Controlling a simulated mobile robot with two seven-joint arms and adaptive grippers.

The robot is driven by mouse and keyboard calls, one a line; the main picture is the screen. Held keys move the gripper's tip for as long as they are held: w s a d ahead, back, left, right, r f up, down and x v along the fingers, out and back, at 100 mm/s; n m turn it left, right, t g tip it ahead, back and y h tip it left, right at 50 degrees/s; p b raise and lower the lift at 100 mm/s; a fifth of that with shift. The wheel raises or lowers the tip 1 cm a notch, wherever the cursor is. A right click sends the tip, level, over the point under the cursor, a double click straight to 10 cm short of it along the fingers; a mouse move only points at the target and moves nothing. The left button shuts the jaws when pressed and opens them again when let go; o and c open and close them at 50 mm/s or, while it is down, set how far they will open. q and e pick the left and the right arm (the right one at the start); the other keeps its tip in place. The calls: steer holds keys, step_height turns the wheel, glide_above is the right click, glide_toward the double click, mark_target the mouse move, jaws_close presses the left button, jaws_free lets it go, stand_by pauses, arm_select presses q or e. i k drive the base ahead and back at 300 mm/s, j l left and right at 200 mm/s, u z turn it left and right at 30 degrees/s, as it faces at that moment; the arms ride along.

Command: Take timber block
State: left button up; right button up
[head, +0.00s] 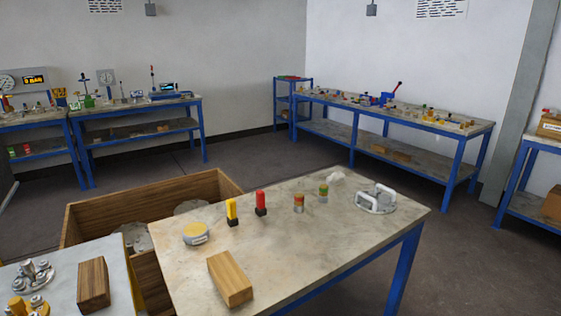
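A light timber block (230,278) lies on the near table (300,240), towards its front left edge. A second, darker timber block (93,284) lies on the grey-topped table at the lower left. Both blocks rest free, with nothing touching them. Neither of my grippers shows in the head view.
On the near table stand a yellow-topped disc (196,233), yellow (232,212) and red (261,203) markers, two banded cylinders and a handled flange (376,200). A wooden crate (80,222) holding round flanges stands behind left. Blue-framed benches line the walls. Floor at right is clear.

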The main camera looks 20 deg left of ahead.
mark_target(93, 292)
steer(key=u, duration=1.75)
